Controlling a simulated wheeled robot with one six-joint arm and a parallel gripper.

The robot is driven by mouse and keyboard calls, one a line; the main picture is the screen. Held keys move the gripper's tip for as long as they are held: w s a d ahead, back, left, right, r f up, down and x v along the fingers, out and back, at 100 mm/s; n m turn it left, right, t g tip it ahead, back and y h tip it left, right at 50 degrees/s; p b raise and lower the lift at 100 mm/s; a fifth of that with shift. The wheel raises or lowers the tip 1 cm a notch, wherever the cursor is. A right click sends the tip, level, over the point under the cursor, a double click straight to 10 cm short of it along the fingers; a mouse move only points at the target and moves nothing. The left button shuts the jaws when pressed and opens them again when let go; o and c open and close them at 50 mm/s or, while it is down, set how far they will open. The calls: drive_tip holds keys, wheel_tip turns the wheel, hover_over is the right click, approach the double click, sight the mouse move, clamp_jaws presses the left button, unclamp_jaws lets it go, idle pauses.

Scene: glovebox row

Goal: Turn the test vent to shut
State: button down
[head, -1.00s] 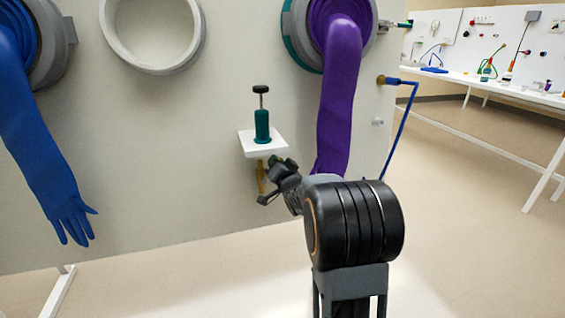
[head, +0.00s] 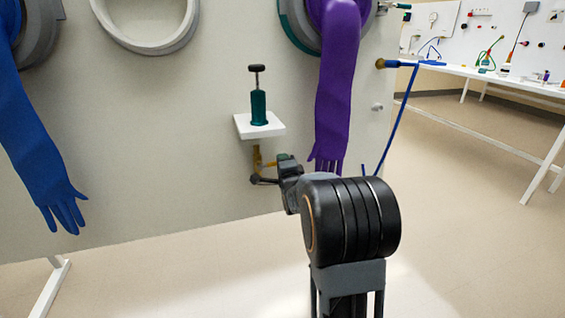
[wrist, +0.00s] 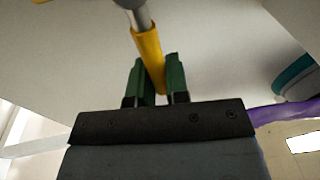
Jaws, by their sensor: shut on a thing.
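The test vent (head: 257,157) shows as a small yellow fitting under the white shelf on the pale panel in the head view. In the wrist view its yellow lever (wrist: 147,45) runs down from a grey metal stem (wrist: 137,17). My gripper (wrist: 159,82) has its green fingers on either side of the lever's lower end and is shut on it. In the head view my gripper (head: 264,180) is just below the shelf, its fingertips small and dark. The vent's body is partly hidden, and I cannot read its exact angle.
A teal hand pump (head: 259,107) stands on the white shelf (head: 270,130) just above. A purple glove (head: 336,90) hangs close to the right of my gripper, a blue glove (head: 40,165) farther left. A blue hose (head: 402,125) hangs at the panel's right edge.

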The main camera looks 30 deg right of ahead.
drive_tip(key=shift+f+m, duration=0.4)
drive_tip(key=shift+m, duration=0.2)
drive_tip(key=shift+s+h, duration=0.1)
drive_tip(key=shift+h, duration=0.2)
drive_tip(key=c, duration=1.1)
unclamp_jaws()
drive_tip(key=v, duration=1.3)
drive_tip(key=shift+s, duration=0.4)
drive_tip(key=shift+r, duration=0.15)
